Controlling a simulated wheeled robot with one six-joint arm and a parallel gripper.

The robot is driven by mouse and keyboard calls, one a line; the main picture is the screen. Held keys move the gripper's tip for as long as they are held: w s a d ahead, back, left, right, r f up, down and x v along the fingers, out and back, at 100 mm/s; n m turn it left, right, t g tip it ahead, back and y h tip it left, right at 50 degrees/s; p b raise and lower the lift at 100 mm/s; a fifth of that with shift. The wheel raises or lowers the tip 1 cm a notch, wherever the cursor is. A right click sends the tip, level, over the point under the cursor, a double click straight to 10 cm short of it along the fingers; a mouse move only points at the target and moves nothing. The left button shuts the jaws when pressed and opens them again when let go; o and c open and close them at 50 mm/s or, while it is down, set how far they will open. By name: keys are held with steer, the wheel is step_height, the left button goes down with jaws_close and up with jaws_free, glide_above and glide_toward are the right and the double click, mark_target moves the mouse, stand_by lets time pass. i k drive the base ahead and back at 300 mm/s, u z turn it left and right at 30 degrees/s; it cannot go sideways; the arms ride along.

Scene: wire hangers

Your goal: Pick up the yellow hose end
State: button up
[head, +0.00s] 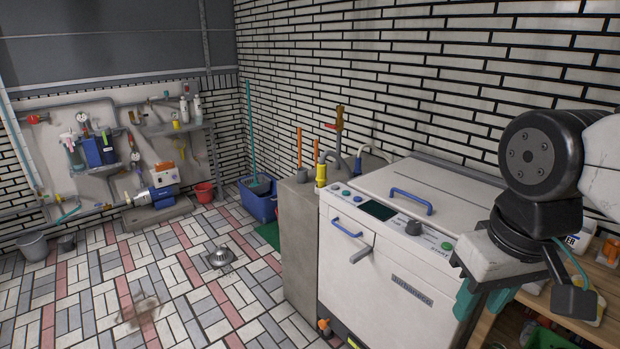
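The yellow hose end (321,176) is a small yellow piece at the end of a grey hose (340,160). My gripper (484,300) is at the lower right, in front of the machine's right side and well to the right of the hose end. Part of the gripper is hidden by my own wrist.
The white machine (385,275) has a blue-handled lid and a control panel. A brass tap with a red handle (339,118) and orange handles (299,146) stand near the hose. A wooden shelf (600,275) is at right. The tiled floor at left is mostly open.

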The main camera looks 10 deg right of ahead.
mark_target(320, 178)
steer(key=u, duration=0.55)
steer(key=k, duration=1.25)
steer(key=u, duration=1.05)
steer(key=i, duration=3.6)
steer(key=z, duration=0.65)
steer(key=i, duration=0.95)
steer(key=z, duration=1.8)
steer(key=i, duration=0.85)
steer(key=z, duration=0.65)
